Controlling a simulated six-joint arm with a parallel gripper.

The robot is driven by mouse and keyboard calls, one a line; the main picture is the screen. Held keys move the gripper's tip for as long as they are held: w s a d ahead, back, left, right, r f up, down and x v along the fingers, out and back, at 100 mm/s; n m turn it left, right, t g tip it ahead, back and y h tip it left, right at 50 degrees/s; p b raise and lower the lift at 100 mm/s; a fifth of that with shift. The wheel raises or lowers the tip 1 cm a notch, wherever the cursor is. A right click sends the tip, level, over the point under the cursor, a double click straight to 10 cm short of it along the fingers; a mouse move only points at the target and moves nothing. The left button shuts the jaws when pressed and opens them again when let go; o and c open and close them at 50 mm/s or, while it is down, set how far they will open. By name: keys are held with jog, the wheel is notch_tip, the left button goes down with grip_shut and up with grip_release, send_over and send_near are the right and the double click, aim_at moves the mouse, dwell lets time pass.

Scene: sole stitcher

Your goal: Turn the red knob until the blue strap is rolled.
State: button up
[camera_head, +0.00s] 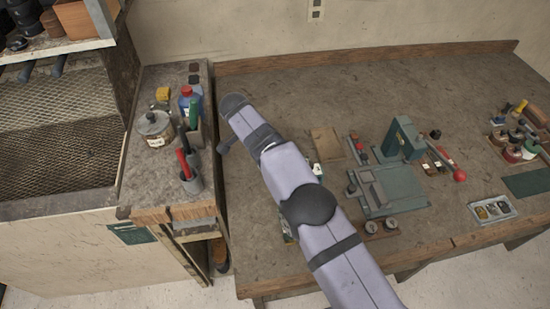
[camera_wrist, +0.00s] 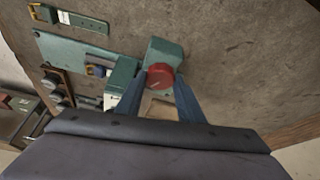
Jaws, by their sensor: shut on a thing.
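The red knob (camera_wrist: 160,72) is round and sits at the near end of a teal block (camera_wrist: 166,50) in the wrist view. My gripper (camera_wrist: 159,80) has its two blue-grey fingers on either side of the knob and is shut on it. A teal strip with a yellow buckle (camera_wrist: 68,19) lies at the upper left. A small blue piece with a yellow part (camera_wrist: 97,70) sits on the teal base (camera_wrist: 80,53). I cannot tell which of these is the blue strap or how far it is rolled. My arm hides the knob and gripper in the head view.
In the head view, a green press (camera_head: 402,140) with a red-tipped lever (camera_head: 459,174) stands on the workbench (camera_head: 290,90). A brown board (camera_head: 326,143) lies near my arm. A side shelf at left holds a pot (camera_head: 154,127) and tools. The bench's back left is clear.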

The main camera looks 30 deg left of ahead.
jog(key=o, duration=1.1)
jog(key=shift+c, duration=0.2)
jog(key=p+v, duration=0.3)
jog(key=v, duration=0.4)
jog(key=shift+r, duration=0.2)
